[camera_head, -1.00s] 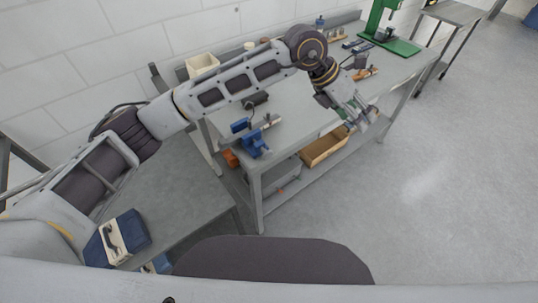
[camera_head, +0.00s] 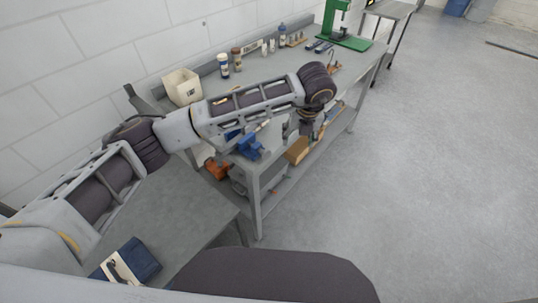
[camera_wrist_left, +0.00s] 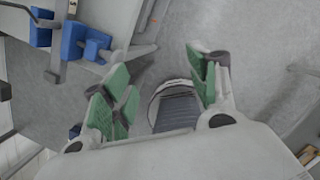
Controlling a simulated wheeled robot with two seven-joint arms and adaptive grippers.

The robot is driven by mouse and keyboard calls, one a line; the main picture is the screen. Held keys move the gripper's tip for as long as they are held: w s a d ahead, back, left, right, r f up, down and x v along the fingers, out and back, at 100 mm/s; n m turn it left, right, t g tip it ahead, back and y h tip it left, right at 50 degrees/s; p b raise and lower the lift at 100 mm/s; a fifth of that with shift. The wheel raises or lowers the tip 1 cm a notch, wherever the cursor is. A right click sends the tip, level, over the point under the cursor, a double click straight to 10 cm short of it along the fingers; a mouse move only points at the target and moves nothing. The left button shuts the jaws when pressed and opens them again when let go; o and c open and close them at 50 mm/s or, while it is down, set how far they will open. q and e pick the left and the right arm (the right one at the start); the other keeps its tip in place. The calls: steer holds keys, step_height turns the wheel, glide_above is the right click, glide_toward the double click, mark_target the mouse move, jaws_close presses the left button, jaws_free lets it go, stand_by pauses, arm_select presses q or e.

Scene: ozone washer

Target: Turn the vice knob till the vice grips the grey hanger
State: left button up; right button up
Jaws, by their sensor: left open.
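The blue vice (camera_head: 250,147) is fixed at the near end of the grey workbench (camera_head: 254,178), partly behind my left arm. It also shows at the upper left of the left wrist view (camera_wrist_left: 72,40), with a grey bar running across it. I cannot tell whether that bar is the grey hanger or a part of the vice, and the knob is not clear. My left gripper (camera_wrist_left: 158,88) is open, its green pads apart and empty, to one side of the vice and not touching it. In the head view it is small and hard to make out.
A cream bin (camera_head: 183,87), several bottles and small tools stand along the back of the workbench. A green press (camera_head: 341,28) stands at its far end. A wooden box (camera_head: 297,151) is on the lower shelf. The floor at the right is clear.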

mark_target(268, 152)
arm_select(q)
steer(key=shift+s+a+r+n+y, duration=0.15)
steer(key=shift+a+n+y, duration=0.6)
steer(key=shift+n, duration=1)
steer(key=shift+a+r+n+y, duration=0.15)
steer(key=shift+a+n+y, duration=0.15)
steer(key=shift+a+n, duration=1.1)
steer(key=shift+s+a+r+n+y, duration=0.15)
steer(key=shift+a+n+y, duration=0.4)
steer(key=shift+n, duration=1.5)
arm_select(e)
steer(key=shift+w+a+f+t, duration=0.1)
steer(key=shift+w+a+t, duration=0.15)
steer(key=shift+w+t, duration=0.6)
steer(key=shift+w+a+t, duration=0.25)
steer(key=shift+w+t, duration=0.1)
steer(key=shift+w, duration=0.9)
arm_select(q)
steer(key=shift+w, duration=0.1)
steer(key=shift+f, duration=0.1)
steer(key=shift+p+x, duration=1.25)
steer(key=shift+x, duration=5.6)
arm_select(e)
steer(key=shift+r, duration=1.25)
arm_select(q)
steer(key=c, duration=1.1)
steer(key=shift+d, duration=0.1)
